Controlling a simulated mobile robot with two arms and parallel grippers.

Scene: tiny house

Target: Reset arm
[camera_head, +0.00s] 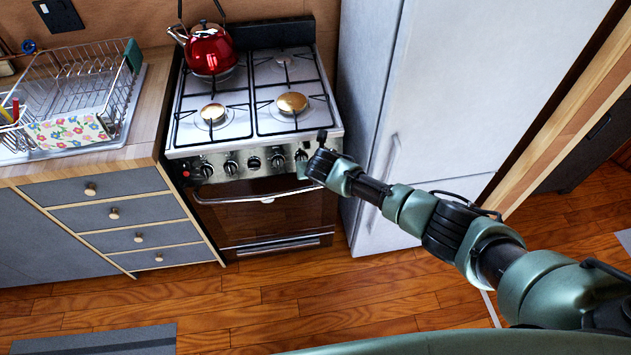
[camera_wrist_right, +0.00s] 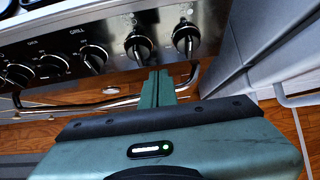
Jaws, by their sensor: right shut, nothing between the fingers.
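My right arm reaches in from the lower right of the head view. Its gripper (camera_head: 321,137) is in front of the right end of the stove's control panel (camera_head: 240,162). In the right wrist view the gripper's fingers (camera_wrist_right: 157,88) are together with nothing between them. They point toward the panel, just below the two rightmost knobs (camera_wrist_right: 138,46). I cannot tell whether the fingertips touch the panel. The oven handle (camera_wrist_right: 90,103) passes behind the fingers. My left gripper is not in view.
A red kettle (camera_head: 210,50) stands on the stove's rear left burner. A grey fridge (camera_head: 440,90) stands right of the stove. A dish rack (camera_head: 75,85) sits on the left counter above drawers (camera_head: 130,213).

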